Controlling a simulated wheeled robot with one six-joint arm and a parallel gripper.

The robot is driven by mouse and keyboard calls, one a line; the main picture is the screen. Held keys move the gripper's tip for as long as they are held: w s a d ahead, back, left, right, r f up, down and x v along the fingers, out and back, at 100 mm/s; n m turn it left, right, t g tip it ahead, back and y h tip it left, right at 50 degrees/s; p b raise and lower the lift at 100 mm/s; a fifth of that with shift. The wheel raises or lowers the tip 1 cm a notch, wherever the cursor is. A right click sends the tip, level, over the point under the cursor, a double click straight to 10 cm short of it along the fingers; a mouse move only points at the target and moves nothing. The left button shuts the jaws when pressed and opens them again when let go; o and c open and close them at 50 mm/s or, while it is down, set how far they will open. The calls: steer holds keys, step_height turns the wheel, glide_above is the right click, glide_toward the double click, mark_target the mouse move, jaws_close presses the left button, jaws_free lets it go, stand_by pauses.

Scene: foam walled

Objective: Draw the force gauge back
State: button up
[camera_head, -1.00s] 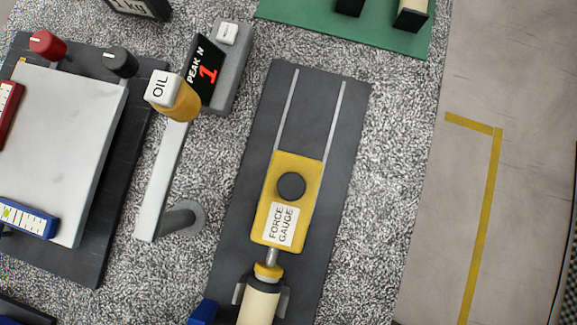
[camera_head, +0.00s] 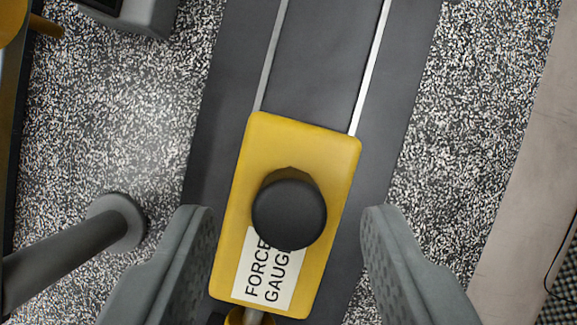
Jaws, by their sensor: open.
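The force gauge (camera_head: 300,135) is a yellow block with a white label and a round black knob (camera_head: 289,212) on top. It sits on a dark track (camera_head: 320,50) with two pale rails running away from it toward the top. My gripper (camera_head: 285,225) is open, with one grey finger on each side of the gauge and its knob. Gaps show between the fingers and the knob, and it holds nothing.
A grey post with an arm (camera_head: 110,225) stands to the left. A grey box (camera_head: 140,18) is at the upper left. Speckled surface lies on both sides of the track. A pale floor strip (camera_head: 530,190) is at the right.

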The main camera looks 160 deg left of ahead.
steer(key=shift+x, duration=0.8)
steer(key=shift+c, duration=0.3)
jaws_close()
steer(key=shift+w+d, duration=0.65)
steer(key=shift+w, duration=0.25)
steer(key=shift+w+d, duration=0.7)
steer(key=shift+w, duration=0.2)
steer(key=shift+w+d+r, duration=0.15)
steer(key=shift+w, duration=0.05)
steer(key=shift+o, duration=0.3)
jaws_free()
steer(key=shift+w+d, duration=0.1)
steer(key=shift+d, duration=0.05)
